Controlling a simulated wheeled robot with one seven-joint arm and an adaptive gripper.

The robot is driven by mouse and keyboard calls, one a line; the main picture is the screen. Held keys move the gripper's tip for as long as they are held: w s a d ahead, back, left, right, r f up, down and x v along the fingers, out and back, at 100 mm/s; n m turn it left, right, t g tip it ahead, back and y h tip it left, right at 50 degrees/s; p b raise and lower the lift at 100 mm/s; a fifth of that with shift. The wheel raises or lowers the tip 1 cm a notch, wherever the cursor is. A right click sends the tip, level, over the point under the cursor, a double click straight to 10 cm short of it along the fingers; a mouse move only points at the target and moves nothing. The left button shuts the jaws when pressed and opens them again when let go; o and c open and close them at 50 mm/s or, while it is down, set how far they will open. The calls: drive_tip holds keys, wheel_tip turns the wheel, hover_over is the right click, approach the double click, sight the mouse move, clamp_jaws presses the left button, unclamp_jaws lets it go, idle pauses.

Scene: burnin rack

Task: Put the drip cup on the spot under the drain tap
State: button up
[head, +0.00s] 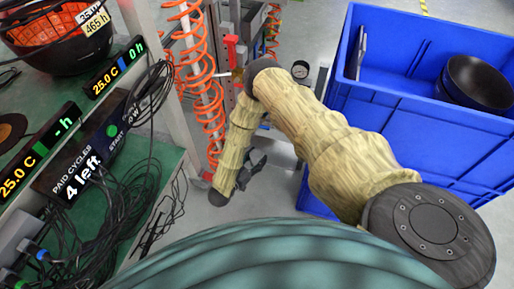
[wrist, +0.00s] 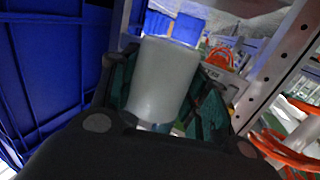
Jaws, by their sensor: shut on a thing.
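The drip cup (wrist: 163,80) is a whitish, translucent cup in the wrist view. It sits between the green-padded fingers of my gripper (wrist: 165,95), which is shut on it. In the head view my gripper (head: 252,172) is a small dark shape low beside the rack, partly behind my arm; the cup cannot be made out there. A red handle (head: 232,50) on the rack frame, just above my arm, may be the drain tap, but I cannot tell for certain. The spot under the tap cannot be made out in either view.
A large blue crate (head: 420,130) with dark bowls (head: 474,82) stands at the right. Orange coiled hoses (head: 205,90) hang on the rack at centre left. A green-topped bench (head: 150,165) with black cables and displays fills the left. Grey floor (head: 305,25) shows behind.

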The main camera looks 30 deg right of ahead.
drive_tip(key=shift+s+f+g, duration=0.3)
drive_tip(key=shift+f, duration=0.5)
drive_tip(key=shift+a+r, duration=0.15)
drive_tip(key=shift+w+d+f, duration=0.25)
drive_tip(key=shift+w+d, duration=0.5)
drive_tip(key=b, duration=0.4)
hover_over(262, 147)
drive_tip(key=shift+a+f, duration=0.1)
drive_tip(key=shift+f, duration=0.55)
drive_tip(key=shift+f+b, duration=0.65)
drive_tip(key=shift+f, duration=0.55)
drive_tip(key=shift+f+b, duration=0.3)
drive_tip(key=shift+f, duration=0.2)
drive_tip(key=o, duration=1.2)
